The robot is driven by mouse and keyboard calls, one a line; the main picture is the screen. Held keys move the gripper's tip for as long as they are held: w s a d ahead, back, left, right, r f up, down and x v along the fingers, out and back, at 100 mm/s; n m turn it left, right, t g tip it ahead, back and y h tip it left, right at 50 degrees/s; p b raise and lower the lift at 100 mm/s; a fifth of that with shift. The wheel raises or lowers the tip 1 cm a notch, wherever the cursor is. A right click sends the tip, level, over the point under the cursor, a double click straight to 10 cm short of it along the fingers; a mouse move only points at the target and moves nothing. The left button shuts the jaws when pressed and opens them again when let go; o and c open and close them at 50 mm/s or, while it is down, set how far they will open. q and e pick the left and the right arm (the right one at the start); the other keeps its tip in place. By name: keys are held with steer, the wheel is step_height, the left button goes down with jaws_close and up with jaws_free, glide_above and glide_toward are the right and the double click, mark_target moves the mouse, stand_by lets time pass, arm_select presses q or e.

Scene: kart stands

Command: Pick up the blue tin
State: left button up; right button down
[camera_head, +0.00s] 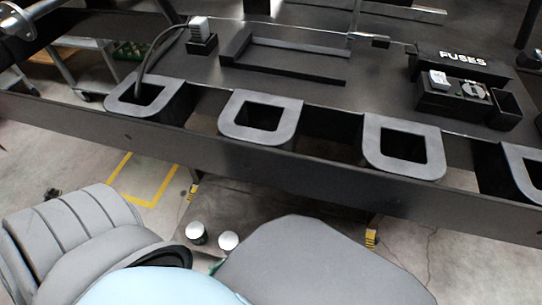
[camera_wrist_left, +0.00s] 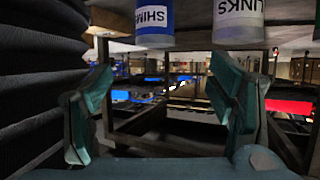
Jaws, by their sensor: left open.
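In the left wrist view a tin labelled SHIMS (camera_wrist_left: 153,38), with a white label and a blue lower part, stands at the top edge, its upper part cut off. My right gripper is not in view.
A dark bench (camera_head: 300,170) with several U-shaped holders along its front edge crosses the head view above the lids. A FUSES box (camera_head: 462,62) stands on it at the right. A low dark shelf (camera_head: 260,205) lies under the bench.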

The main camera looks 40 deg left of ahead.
arm_select(q)
steer(key=b, duration=0.2)
glide_toward(263, 252)
steer(key=x, duration=0.4)
steer(key=shift+s+a+f, duration=0.1)
steer(key=shift+a+f, duration=0.05)
steer(key=shift+a, duration=0.25)
steer(key=x, duration=0.2)
steer(key=b+x, duration=0.1)
steer(key=x, duration=0.1)
steer(key=b+x, duration=0.1)
steer(key=x, duration=0.1)
steer(key=shift+d, duration=0.35)
steer(key=shift+w, duration=0.4)
steer(key=c, duration=1.5)
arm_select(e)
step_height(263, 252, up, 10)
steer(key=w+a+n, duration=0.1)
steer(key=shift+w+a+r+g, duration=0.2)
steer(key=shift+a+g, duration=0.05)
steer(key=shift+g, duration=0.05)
